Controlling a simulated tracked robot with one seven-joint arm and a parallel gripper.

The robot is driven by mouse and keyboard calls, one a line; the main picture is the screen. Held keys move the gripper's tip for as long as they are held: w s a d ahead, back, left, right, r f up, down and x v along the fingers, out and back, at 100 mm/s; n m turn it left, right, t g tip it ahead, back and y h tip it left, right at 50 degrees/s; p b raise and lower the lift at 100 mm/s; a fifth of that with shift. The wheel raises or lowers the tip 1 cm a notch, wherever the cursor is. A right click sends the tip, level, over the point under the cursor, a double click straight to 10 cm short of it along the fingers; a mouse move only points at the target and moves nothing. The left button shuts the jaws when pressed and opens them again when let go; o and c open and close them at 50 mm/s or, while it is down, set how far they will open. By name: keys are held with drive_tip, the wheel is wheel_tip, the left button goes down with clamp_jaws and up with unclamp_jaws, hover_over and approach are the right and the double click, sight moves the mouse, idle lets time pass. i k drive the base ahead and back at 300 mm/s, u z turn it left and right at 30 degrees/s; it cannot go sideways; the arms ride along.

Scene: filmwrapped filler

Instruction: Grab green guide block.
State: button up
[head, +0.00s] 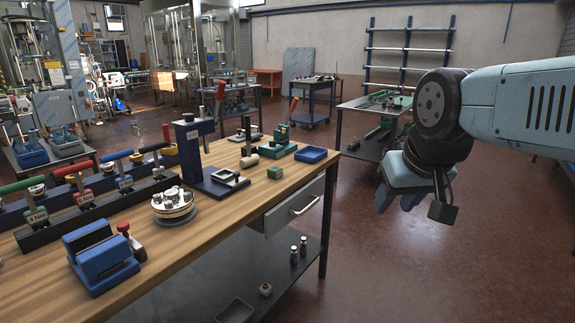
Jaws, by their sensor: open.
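A small green block (274,172), which looks like the green guide block, sits on the wooden workbench (205,240) near its right edge. My gripper (399,204) hangs from the arm at the right, off the bench and over the floor side. It points down, is open and appears empty. It is well to the right of the green block and apart from it.
Near the block are a blue tray (311,155), a green-based toggle clamp (281,151) and a tall dark blue press (197,150). A round metal fixture (173,204) and torque wrenches (75,193) stand left. A drawer handle (305,206) sticks out below the bench edge.

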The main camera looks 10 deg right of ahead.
sight(275, 172)
drive_tip(key=i, duration=1.05)
drive_tip(key=u, duration=0.4)
